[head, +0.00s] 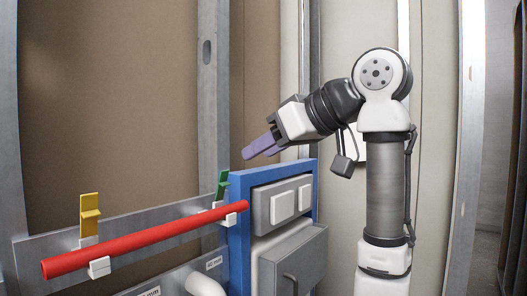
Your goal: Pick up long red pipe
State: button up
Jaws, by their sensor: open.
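The long red pipe (150,240) lies across the lower left of the head view, slightly tilted, its right end higher in the picture. It rests at two white clips (99,267), one near each end, along a grey metal rail. My gripper (258,148) is above and to the right of the pipe's right end, apart from it. Its purple fingers point down and left. It is open and nothing shows between the fingers.
A yellow bracket (89,214) and a green bracket (222,184) stand up behind the pipe. A blue frame (238,235) with grey boxes stands at the pipe's right end. A white pipe elbow (205,284) is below. Metal studs (212,90) rise behind.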

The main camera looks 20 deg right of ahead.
aim_at(52, 268)
jog(key=k+l, duration=0.85)
